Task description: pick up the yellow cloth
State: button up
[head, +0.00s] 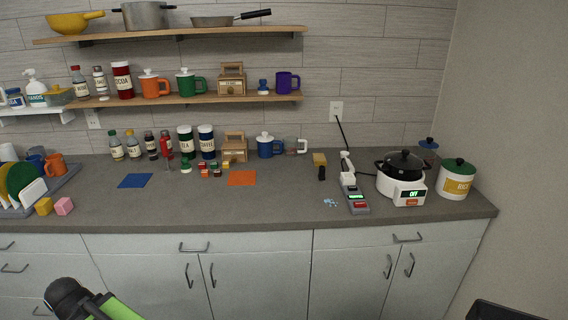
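I see no yellow cloth in the head view. A flat blue cloth (135,181) lies on the counter at the left, and a flat orange cloth (242,178) lies near the middle. A black and green part of my arm shows at the bottom left, in front of the cabinets. My gripper's fingers do not show.
The grey counter (270,206) has free room along its front. A dish rack (62,184) stands at left; yellow (44,206) and pink (64,206) blocks sit by it. A white cooker (402,188) and a canister (456,180) stand at right. Shelves hang above.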

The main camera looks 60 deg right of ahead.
aim_at(318, 159)
jog(key=u, duration=0.25)
jog(key=k, duration=0.4)
jog(key=z, duration=1.85)
jog(key=i, duration=0.3)
jog(key=u, duration=0.4)
